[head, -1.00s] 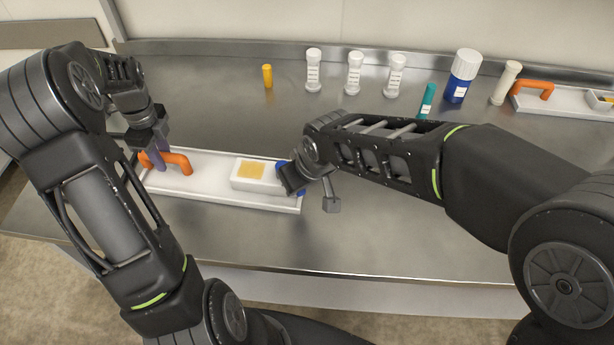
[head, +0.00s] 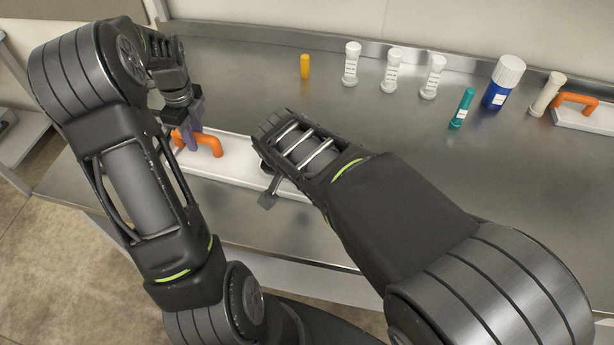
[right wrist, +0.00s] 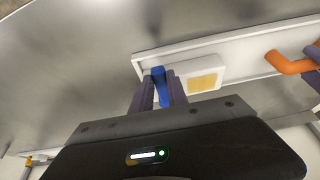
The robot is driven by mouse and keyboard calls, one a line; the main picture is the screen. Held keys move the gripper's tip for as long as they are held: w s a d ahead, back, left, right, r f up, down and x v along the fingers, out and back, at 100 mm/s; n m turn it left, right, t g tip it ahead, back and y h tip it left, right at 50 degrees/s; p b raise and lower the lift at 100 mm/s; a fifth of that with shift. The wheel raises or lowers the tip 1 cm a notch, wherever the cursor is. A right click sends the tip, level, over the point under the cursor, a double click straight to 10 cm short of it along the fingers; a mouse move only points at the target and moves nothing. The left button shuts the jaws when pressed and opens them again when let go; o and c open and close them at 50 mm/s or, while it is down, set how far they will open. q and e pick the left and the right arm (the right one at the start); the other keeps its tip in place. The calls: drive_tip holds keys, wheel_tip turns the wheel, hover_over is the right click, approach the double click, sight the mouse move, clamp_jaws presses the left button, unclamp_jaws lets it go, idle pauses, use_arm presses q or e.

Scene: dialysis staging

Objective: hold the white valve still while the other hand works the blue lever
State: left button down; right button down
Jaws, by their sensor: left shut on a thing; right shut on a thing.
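The white valve is a long white base (head: 232,160) with an orange handle (head: 210,143) at its left end in the head view. A white block (right wrist: 180,70) with a tan label sits on it, beside a blue lever (right wrist: 158,88). My left gripper (head: 189,139) is shut on the orange handle; its purple fingers also show at the right edge of the right wrist view. My right gripper (right wrist: 158,97) is shut on the blue lever, with a finger on each side. In the head view my right forearm hides the block, lever and right gripper.
Behind stand a yellow cylinder (head: 305,67), three white labelled bottles (head: 392,72), a teal tube (head: 462,108), a blue bottle with a white cap (head: 503,83) and a cream tube (head: 547,94). A second orange handle (head: 575,101) is at far right. The metal table between is clear.

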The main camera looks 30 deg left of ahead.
drive_tip(key=shift+a, duration=0.1)
idle(0.3)
drive_tip(key=c, duration=1.3)
unclamp_jaws()
drive_tip(key=v, duration=1.2)
use_arm(q)
drive_tip(key=c, duration=1.1)
unclamp_jaws()
